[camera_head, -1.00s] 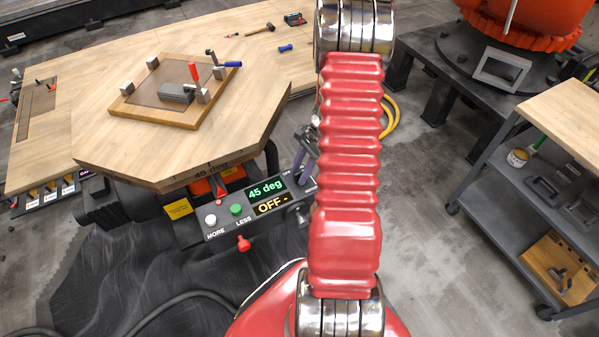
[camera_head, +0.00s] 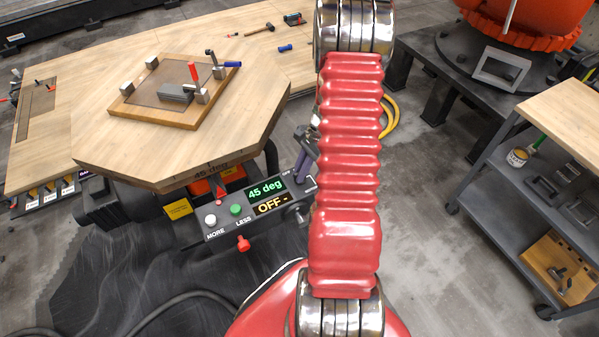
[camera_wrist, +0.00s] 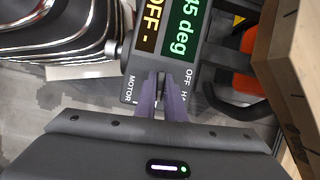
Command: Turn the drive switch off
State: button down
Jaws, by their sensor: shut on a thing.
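The drive control panel (camera_head: 262,198) is fixed below the angled edge of the wooden table. Its green display (camera_head: 265,190) reads "45 deg" and its yellow display (camera_head: 271,204) reads "OFF -". My gripper (camera_wrist: 164,80) has its purple fingers close together at the panel end, between the "MOTOR" and "OFF" labels. The drive switch is mostly hidden between the fingertips, which are shut on it. In the head view my gripper (camera_head: 301,160) shows partly behind my red arm, at the panel's right end.
A white button (camera_head: 210,219), a green button (camera_head: 236,209) and a red knob (camera_head: 243,243) sit on the panel's left part. The wooden table (camera_head: 240,110) overhangs close by. A dark knob (camera_wrist: 112,48) sticks out of the panel's side. A cart (camera_head: 490,165) stands at right.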

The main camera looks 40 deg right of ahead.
jog(key=shift+w+n, duration=0.15)
jog(key=shift+n, duration=0.15)
jog(key=n+g, duration=0.2)
jog(key=n, duration=0.3)
jog(key=shift+w+r+n, duration=0.1)
jog(key=shift+n, duration=0.3)
jog(key=n+g+h, duration=0.1)
jog(key=n, duration=0.2)
jog(key=n+g, duration=0.1)
jog(key=n, duration=0.2)
jog(key=shift+h, duration=0.4)
jog(key=n+h, duration=0.1)
jog(key=n, duration=0.2)
jog(key=n+g, duration=0.1)
jog(key=n, duration=0.1)
jog(key=shift+w+n+h, duration=0.15)
jog(key=shift+n+h, duration=0.25)
jog(key=n+h, duration=0.2)
jog(key=n, duration=0.3)
jog(key=shift+n, duration=0.4)
jog(key=c, duration=1.8)
grip_release()
jog(key=shift+s, duration=0.25)
jog(key=shift+c, duration=0.2)
